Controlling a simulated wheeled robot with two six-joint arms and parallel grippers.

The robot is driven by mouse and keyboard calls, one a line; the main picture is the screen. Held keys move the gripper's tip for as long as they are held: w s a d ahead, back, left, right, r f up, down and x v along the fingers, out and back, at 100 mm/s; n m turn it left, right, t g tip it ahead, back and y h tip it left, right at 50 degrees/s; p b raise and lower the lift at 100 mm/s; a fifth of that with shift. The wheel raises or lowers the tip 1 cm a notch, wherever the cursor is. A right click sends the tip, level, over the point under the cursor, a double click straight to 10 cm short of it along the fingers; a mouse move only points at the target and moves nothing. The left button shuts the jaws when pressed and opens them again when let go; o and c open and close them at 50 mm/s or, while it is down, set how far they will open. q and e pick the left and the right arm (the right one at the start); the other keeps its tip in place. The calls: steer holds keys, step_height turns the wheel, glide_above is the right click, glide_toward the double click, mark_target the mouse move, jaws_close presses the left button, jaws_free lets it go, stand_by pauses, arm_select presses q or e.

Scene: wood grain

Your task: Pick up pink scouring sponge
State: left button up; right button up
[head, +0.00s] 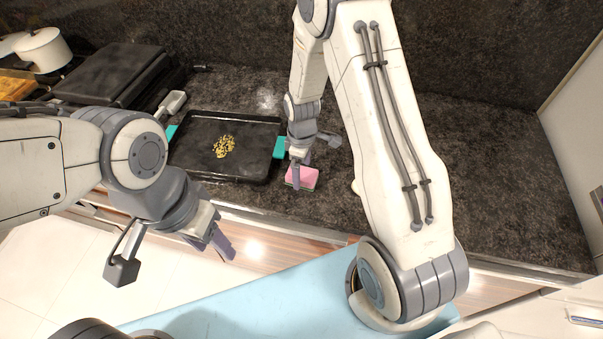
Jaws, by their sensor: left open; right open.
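The pink scouring sponge (307,177) lies on the dark stone counter, just right of a black baking tray. Its top is pink and a darker layer shows along its lower edge. My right gripper (297,181) points down at the sponge, and its fingers overlap the sponge's left part in the head view. It is open; I cannot tell whether a finger touches the sponge. My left gripper (222,246) is open and empty, in front of the counter's edge at the lower left, well away from the sponge.
The black baking tray (190,165) with teal grips holds a small heap of yellow and dark bits (224,147). A white pot (42,50) and a dark flat appliance (112,75) stand at the back left. The counter (500,180) is clear on the right.

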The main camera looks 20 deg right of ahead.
steer(key=shift+f, duration=0.95)
steer(key=c, duration=1.4)
steer(key=shift+o, duration=0.2)
